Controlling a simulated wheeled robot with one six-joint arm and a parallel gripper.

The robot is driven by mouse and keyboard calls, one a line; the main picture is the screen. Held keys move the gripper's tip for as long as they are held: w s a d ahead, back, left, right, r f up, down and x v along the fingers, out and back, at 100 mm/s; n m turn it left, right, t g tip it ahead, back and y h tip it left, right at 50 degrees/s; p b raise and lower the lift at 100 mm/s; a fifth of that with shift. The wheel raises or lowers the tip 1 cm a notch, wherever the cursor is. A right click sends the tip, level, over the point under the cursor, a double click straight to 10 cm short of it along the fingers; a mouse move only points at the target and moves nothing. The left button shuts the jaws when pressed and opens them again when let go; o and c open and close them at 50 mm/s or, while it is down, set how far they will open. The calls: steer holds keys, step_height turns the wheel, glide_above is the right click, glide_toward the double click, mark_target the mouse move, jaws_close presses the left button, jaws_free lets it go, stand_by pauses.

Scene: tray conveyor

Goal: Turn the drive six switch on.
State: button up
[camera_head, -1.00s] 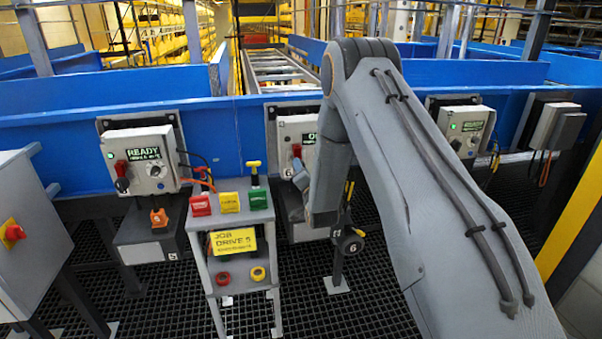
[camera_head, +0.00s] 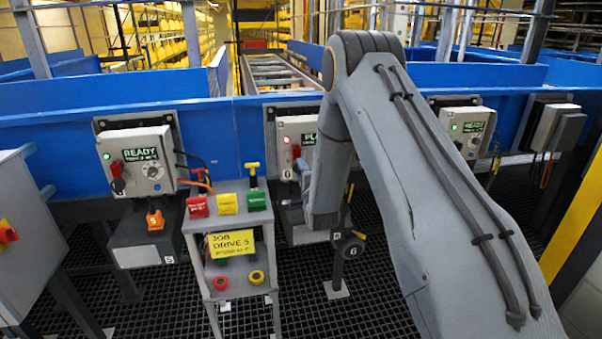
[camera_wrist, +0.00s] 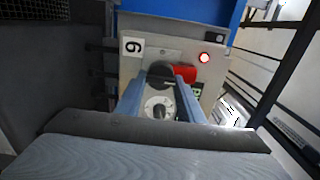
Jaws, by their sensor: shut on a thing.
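The drive six box (camera_head: 286,132) is a grey panel behind my arm in the head view. Its green display (camera_head: 309,139) is partly hidden, with letters that look like "FL" showing. In the wrist view, the box (camera_wrist: 133,66) has an inverted 6 label (camera_wrist: 133,47) and a lit red lamp (camera_wrist: 204,57). My gripper (camera_wrist: 168,76) has its two blue-grey fingers closed around the dark part of the red-and-black switch (camera_wrist: 185,72). The exact switch angle is hard to tell. A round metal knob (camera_wrist: 159,108) shows between the fingers.
Drive five's box (camera_head: 137,160), reading READY, stands to the left. A small stand (camera_head: 196,240) with coloured tags and a "JOB DRIVE 5" sign (camera_head: 231,243) stands between the boxes. A blue conveyor wall (camera_head: 60,125) runs behind.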

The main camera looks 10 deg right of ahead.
stand_by(0.4)
steer(key=o, duration=1.1)
steer(key=shift+c, duration=0.2)
steer(key=s, duration=0.7)
steer(key=shift+s+b, duration=0.4)
steer(key=shift+b, duration=0.05)
steer(key=s+r+n+g, duration=0.1)
steer(key=s+n+g, duration=0.8)
steer(key=s, duration=1.1)
steer(key=s+r+n+g+p, duration=0.1)
steer(key=s+n+g, duration=0.8)
steer(key=s, duration=1.1)
steer(key=shift+s+a+r+p, duration=0.2)
steer(key=shift+a+r+p, duration=0.15)
steer(key=shift+r, duration=0.45)
